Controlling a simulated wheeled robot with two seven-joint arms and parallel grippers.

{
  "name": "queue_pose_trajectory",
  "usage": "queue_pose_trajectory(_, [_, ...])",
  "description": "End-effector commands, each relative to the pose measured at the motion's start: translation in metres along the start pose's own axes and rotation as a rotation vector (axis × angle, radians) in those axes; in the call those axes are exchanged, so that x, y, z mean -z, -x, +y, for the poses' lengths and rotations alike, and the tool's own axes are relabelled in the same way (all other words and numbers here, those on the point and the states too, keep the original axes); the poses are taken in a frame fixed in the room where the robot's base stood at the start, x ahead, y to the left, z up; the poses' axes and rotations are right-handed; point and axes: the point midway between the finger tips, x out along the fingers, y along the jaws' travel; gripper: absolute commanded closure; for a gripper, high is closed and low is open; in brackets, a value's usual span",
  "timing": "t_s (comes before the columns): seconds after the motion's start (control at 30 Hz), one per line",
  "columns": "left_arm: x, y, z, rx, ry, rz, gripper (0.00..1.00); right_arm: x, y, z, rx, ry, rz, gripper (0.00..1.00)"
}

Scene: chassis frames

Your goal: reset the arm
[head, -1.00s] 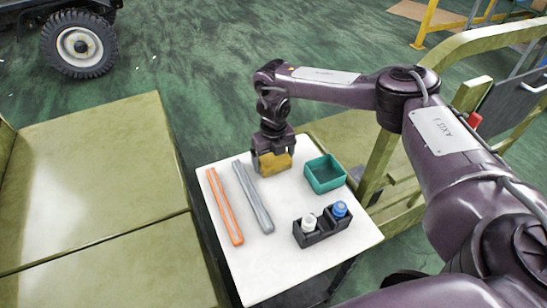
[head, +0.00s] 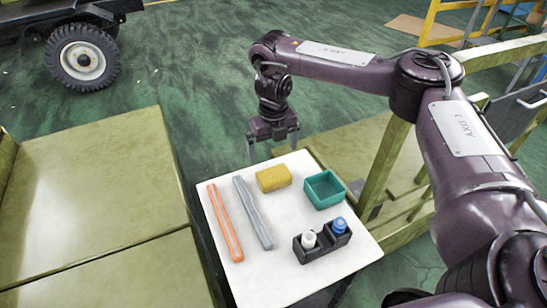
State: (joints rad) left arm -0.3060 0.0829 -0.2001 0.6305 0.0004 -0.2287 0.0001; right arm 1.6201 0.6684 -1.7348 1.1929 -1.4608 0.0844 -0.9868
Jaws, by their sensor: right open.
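My right gripper (head: 273,148) hangs above and behind the far edge of the white table, its fingers pointing down. It is open and empty, with its two fingers spread apart. A yellow sponge-like block (head: 274,178) lies on the white tabletop (head: 285,225) near its far edge, just in front of the gripper and apart from it. My right arm reaches in from the right side. My left gripper is not in view.
On the table lie an orange bar (head: 225,222) and a grey bar (head: 253,212). A teal open box (head: 324,190) and a black holder (head: 322,243) with a white-capped bottle (head: 309,239) and a blue-capped bottle (head: 338,225) stand at right. Olive panels (head: 90,190) flank the left.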

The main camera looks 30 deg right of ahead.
Motion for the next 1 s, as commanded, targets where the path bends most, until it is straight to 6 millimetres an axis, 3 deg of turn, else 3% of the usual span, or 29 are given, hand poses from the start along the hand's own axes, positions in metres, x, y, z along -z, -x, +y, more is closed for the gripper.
queue_pose_trajectory(0.13, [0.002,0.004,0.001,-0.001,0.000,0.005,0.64,0.000,0.012,0.000,0.000,0.000,0.001,0.00])
queue_pose_trajectory(0.7, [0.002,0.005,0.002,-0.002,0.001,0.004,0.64,0.000,0.015,0.000,0.000,0.000,0.001,0.00])
queue_pose_trajectory(1.0, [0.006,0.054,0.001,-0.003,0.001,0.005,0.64,0.000,0.063,0.000,0.000,0.000,0.001,0.00])
